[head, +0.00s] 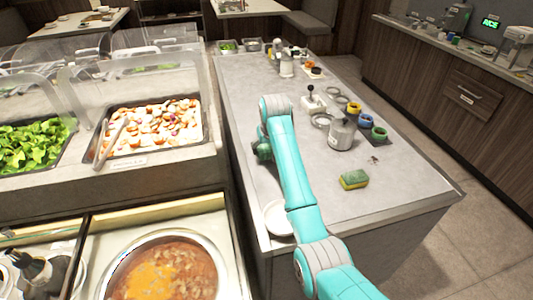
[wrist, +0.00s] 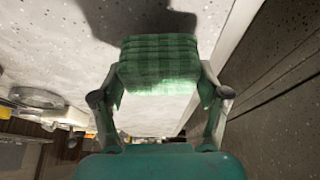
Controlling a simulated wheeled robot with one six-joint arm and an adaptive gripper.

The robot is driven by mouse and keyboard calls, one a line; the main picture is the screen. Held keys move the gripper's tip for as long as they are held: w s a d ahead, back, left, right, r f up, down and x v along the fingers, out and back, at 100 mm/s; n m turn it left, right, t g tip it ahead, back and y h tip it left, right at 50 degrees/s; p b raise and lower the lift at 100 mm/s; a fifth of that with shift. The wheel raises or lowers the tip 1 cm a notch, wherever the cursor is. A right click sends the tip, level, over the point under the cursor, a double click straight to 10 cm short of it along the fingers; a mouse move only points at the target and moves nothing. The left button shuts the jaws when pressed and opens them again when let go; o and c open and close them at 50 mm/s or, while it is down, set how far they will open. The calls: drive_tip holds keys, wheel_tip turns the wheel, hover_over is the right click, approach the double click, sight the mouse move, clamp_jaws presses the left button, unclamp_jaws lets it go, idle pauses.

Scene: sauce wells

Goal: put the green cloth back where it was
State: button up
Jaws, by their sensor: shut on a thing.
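The green checked cloth (wrist: 160,52) is folded and held between the two fingers of my gripper (wrist: 160,82) in the wrist view. The fingers press in from both sides, and the cloth's ends hang down a little. A grey speckled surface with a dark shadow shows behind it. In the head view my teal arm reaches over the grey counter (head: 240,100), and a small dark green patch (head: 264,150) shows by the arm at the counter's left edge. I cannot tell whether that patch is cloth or gripper, as the arm hides most of it.
A green and yellow sponge (head: 354,180) lies on the counter's right side. A steel pot (head: 341,135), a white-based press (head: 313,102) and several coloured sauce cups (head: 365,121) stand behind it. A white plate (head: 275,220) sits partly behind my arm. The counter's front right is clear.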

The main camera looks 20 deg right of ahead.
drive_tip(key=shift+f, duration=1.3)
drive_tip(key=shift+f, duration=0.1)
drive_tip(key=o, duration=1.1)
drive_tip(key=v, duration=1.2)
